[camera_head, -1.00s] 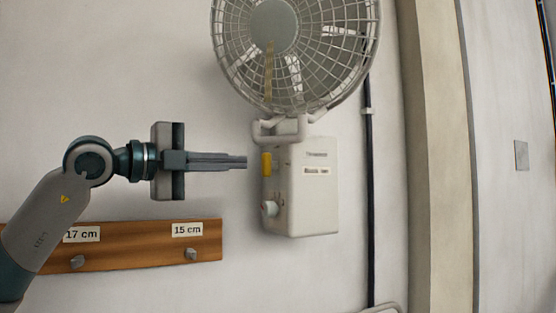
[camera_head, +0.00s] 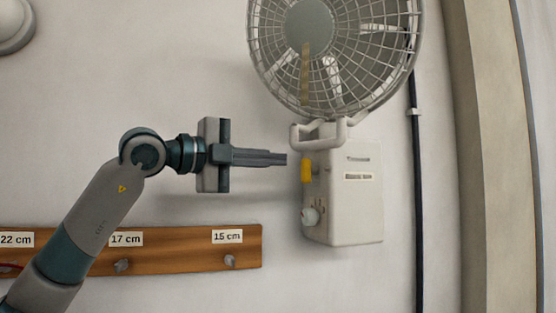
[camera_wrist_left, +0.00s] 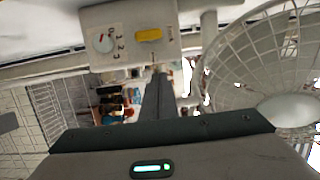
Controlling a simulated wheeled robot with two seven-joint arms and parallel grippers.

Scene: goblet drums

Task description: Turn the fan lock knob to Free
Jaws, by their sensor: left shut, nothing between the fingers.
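The wall fan (camera_head: 335,60) has a white control box (camera_head: 355,205) below its cage. A yellow knob (camera_head: 307,170) sticks out of the box's left side. A white round knob (camera_head: 310,216) is below it. In the left wrist view the yellow knob (camera_wrist_left: 148,34) lies across the box face, beside the white dial (camera_wrist_left: 104,42) marked with numbers. Small print by the yellow knob is unreadable. My left gripper (camera_head: 286,159) is shut and empty, just left of the yellow knob and slightly above its middle, with a small gap. Its fingers (camera_wrist_left: 157,80) point toward the box. My right gripper is not in view.
A wooden peg rail (camera_head: 190,250) with centimetre labels is on the wall below my left arm. A black cable (camera_head: 416,180) runs down the wall right of the box. The wall between rail and box is bare.

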